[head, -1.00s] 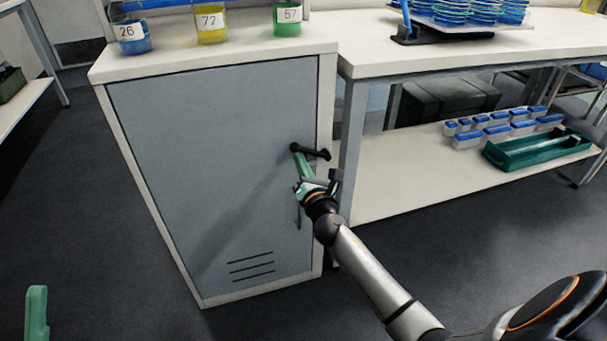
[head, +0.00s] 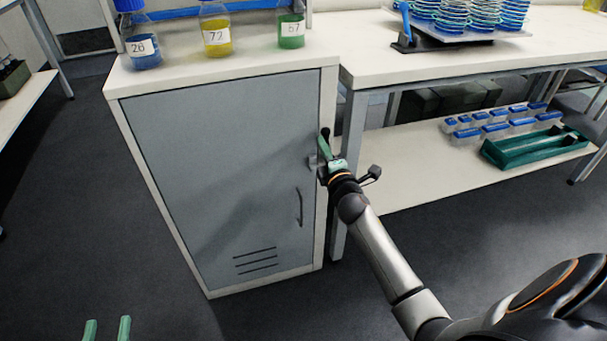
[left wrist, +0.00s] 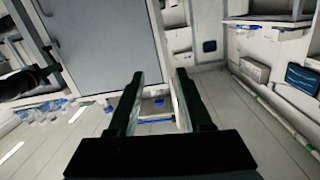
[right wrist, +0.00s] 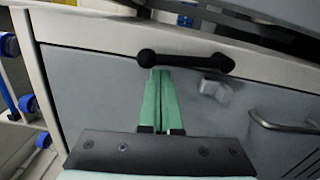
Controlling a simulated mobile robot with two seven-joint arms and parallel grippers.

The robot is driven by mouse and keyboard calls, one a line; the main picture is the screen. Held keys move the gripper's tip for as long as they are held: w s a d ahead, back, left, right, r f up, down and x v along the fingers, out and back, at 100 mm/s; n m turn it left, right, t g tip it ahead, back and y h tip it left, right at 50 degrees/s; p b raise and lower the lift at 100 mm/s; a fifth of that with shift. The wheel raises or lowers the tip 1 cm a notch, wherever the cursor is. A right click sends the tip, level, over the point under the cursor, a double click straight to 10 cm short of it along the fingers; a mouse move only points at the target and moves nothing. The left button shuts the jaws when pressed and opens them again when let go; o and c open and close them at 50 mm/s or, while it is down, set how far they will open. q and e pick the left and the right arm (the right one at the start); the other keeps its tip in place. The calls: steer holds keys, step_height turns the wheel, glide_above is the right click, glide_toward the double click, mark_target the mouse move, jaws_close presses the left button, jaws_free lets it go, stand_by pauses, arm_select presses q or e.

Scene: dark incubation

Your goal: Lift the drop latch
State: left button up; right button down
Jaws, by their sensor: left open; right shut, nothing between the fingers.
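The drop latch is a black bar with a round knob (head: 325,132). It stands upright at the cabinet door's right edge. In the right wrist view the black bar (right wrist: 190,61) lies along the frame strip, clear of the grey keeper (right wrist: 214,90) on the door. The keeper also shows in the head view (head: 312,161). My right gripper (head: 323,143) is shut with nothing between its green fingers. Its tips (right wrist: 158,72) are at the bar's knob end, seemingly touching it. The bar's lower end is hidden behind this gripper in the head view. My left gripper (head: 107,328) is open and empty, low at the left.
The grey door (head: 220,170) is closed, with a thin handle (head: 299,207) below the latch. Numbered bottles (head: 215,35) stand on the cabinet top. A bench (head: 450,60) with a lower shelf adjoins at the right. Floor at the left is clear.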

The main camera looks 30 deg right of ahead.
arm_select(q)
steer(key=s+f+g+p, duration=0.1)
steer(key=s+f+g, duration=0.1)
steer(key=f, duration=0.4)
steer(key=s+f+n+g+y+p, duration=0.1)
steer(key=s+f+g, duration=0.2)
steer(key=f, duration=0.3)
steer(key=shift+s+f+n+g+y, duration=0.3)
steer(key=shift+f+g, duration=0.05)
steer(key=shift+g, duration=0.15)
arm_select(e)
steer(key=shift+s+d+r+m, duration=0.2)
steer(key=shift+d+m, duration=0.45)
steer(key=shift+m, duration=0.25)
steer(key=shift+s+d+r+m, duration=0.1)
steer(key=shift+s+d+m, duration=0.05)
steer(key=shift+d+m, duration=0.65)
steer(key=shift+a, duration=0.1)
arm_select(q)
steer(key=shift+a, duration=0.1)
arm_select(e)
steer(key=shift+a, duration=0.1)
